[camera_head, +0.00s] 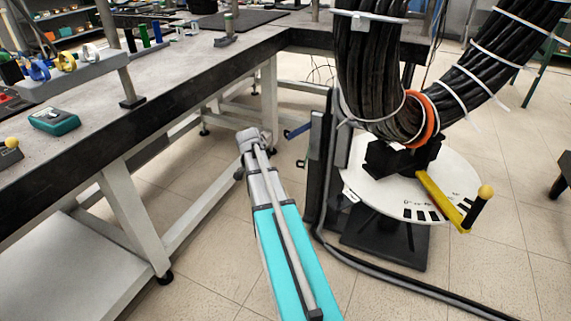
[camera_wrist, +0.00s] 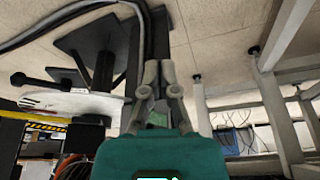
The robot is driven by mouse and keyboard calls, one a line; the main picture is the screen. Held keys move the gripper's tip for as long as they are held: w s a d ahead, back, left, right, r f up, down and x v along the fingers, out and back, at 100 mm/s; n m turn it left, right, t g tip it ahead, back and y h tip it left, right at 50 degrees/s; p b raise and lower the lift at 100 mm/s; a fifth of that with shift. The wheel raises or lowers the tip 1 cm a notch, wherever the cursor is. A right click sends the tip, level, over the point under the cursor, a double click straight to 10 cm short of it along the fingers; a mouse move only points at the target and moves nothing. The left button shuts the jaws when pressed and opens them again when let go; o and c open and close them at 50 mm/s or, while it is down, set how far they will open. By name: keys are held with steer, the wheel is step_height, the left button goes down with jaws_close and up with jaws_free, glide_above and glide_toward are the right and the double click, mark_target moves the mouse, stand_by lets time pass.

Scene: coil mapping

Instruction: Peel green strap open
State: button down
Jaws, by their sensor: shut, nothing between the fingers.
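The thick black cable coil (camera_head: 372,70) hangs at the upper right in the head view, bound with white ties and an orange band (camera_head: 424,118). I cannot make out a green strap on the coil in either view. My gripper (camera_wrist: 159,72) shows in the wrist view with its two grey fingertips close together, shut and empty. A small green patch (camera_wrist: 157,118) shows between the finger bases; I cannot tell what it is. In the head view, my arm reaches up between the bench and the coil stand, and the fingers are not clearly visible.
The round white turntable (camera_head: 375,190) with a yellow handle (camera_head: 440,197) sits under the coil. A dark upright post (camera_head: 320,160) stands left of it. The workbench (camera_head: 200,75) fills the left, holding a teal device (camera_head: 54,121). Floor between is open, with a black cable (camera_head: 420,285).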

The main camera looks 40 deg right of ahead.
steer(key=s+a+r+n+y+p, duration=0.1)
steer(key=s+a+n, duration=0.3)
steer(key=a, duration=0.7)
steer(key=s+a+r+n+y+p, duration=0.1)
steer(key=s+a+n, duration=0.2)
steer(key=a+n, duration=0.4)
steer(key=s+a+r+n+y+p, duration=0.1)
steer(key=s+a+n, duration=0.3)
steer(key=a, duration=1.2)
steer(key=shift+s+a+n+y+p, duration=0.15)
steer(key=shift+s+n+y+p, duration=0.15)
steer(key=shift+n, duration=0.7)
